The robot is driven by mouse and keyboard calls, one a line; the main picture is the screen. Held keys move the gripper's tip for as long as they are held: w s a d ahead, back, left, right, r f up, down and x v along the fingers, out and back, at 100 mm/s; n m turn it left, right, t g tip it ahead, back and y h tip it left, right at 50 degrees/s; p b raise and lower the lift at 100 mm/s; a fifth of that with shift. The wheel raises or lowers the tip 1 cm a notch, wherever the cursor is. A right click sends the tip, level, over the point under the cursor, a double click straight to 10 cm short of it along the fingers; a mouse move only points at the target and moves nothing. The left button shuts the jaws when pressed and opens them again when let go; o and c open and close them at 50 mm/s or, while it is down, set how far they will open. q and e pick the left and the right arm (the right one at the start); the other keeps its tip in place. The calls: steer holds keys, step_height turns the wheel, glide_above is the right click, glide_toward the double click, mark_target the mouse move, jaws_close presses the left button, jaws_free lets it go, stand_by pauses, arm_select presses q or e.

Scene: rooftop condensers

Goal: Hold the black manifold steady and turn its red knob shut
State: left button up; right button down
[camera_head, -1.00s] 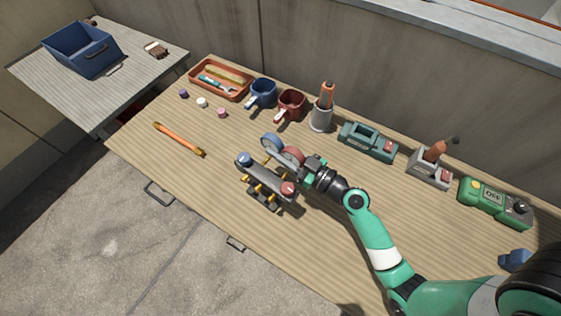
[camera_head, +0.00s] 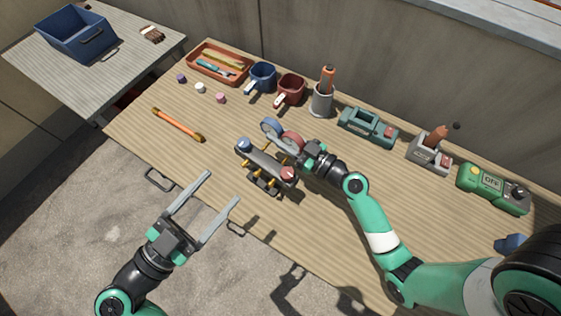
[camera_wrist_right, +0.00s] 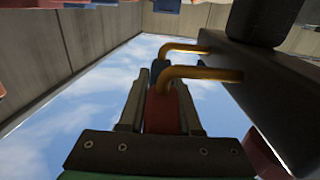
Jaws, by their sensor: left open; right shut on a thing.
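The black manifold (camera_head: 266,164) stands on the wooden bench with a blue knob (camera_head: 244,145) at its left end and the red knob (camera_head: 288,174) at its right end. A blue gauge (camera_head: 271,127) and a red gauge (camera_head: 292,140) rise behind it. My right gripper (camera_head: 306,152) is shut on what looks like the red gauge; in the right wrist view a red part (camera_wrist_right: 163,110) sits between the fingers, beside brass pipes (camera_wrist_right: 200,72) and the dark manifold body (camera_wrist_right: 275,95). My left gripper (camera_head: 223,186) is open and empty, apart from the manifold, at the bench's front edge.
An orange rod (camera_head: 177,125) lies at left. A blue bin (camera_head: 75,35) stands on the side table.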

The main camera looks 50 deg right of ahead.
mark_target(282, 178)
arm_select(q)
steer(key=s+d+f+n+g+y, duration=0.15)
steer(key=s+f, duration=0.25)
steer(key=f, duration=0.8)
steer(key=shift+n+t, duration=0.25)
steer(key=shift+n, duration=0.1)
steer(key=d, duration=0.8)
steer(key=s+d, duration=0.1)
steer(key=d, duration=0.3)
steer(key=shift+r, duration=0.3)
jaws_close()
